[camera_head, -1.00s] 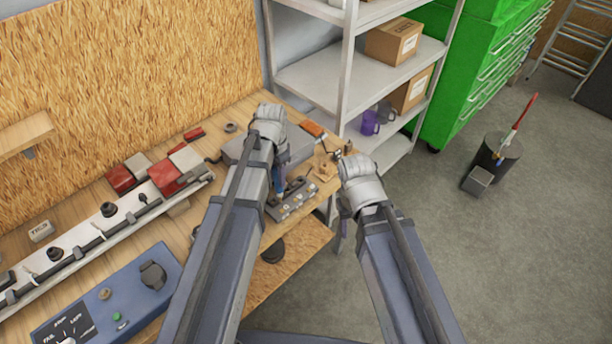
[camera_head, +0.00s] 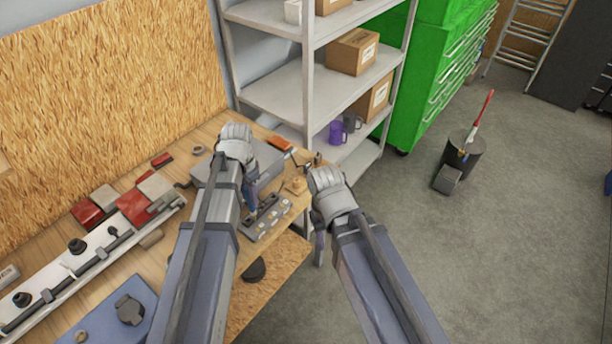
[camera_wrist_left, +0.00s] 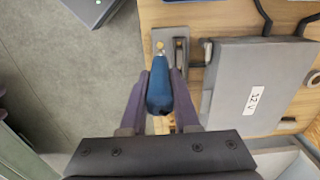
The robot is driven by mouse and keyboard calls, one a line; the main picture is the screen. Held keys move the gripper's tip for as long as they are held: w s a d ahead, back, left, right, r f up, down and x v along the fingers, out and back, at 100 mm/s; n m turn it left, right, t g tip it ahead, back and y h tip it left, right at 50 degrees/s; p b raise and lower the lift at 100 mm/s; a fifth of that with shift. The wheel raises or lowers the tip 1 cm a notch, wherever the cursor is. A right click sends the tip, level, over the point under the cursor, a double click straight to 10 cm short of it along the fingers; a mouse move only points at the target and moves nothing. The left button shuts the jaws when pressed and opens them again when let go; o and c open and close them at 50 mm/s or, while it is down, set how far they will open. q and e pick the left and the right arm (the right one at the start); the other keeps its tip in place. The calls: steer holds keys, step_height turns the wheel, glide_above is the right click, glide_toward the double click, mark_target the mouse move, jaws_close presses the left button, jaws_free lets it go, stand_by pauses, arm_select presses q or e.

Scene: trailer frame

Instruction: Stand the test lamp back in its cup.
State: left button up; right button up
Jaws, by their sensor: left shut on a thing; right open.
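The test lamp (camera_wrist_left: 160,88) has a blue tapered handle and is held between the fingers of my left gripper (camera_wrist_left: 161,78). In the head view the blue lamp (camera_head: 250,201) points down at the left end of a grey block (camera_head: 262,226) with several round pockets on the workbench. My left gripper (camera_head: 247,186) is above that block. The wrist view shows the lamp's narrow end towards the block (camera_wrist_left: 182,42). I cannot tell whether its tip is inside a cup or above it. My right gripper (camera_head: 319,240) is open and empty, off the bench's right edge.
A grey box marked 12 V (camera_wrist_left: 238,78) lies close beside the block. An orange-handled tool (camera_head: 279,143) lies behind it on the bench (camera_head: 205,135). A metal shelf (camera_head: 285,90) stands behind. The floor on the right is mostly clear.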

arm_select(q)
steer(key=shift+r+p, duration=0.55)
steer(key=shift+r, duration=0.25)
steer(key=shift+f, duration=0.1)
steer(key=shift+w+d, duration=0.1)
steer(key=shift+w, duration=0.1)
steer(key=w+d, duration=0.6)
steer(key=w, duration=0.3)
steer(key=w+d, duration=0.6)
steer(key=w, duration=0.4)
steer(key=shift+w+d, duration=0.15)
steer(key=shift+w, duration=0.1)
steer(key=shift+f+b, duration=1.85)
steer(key=shift+b, duration=0.05)
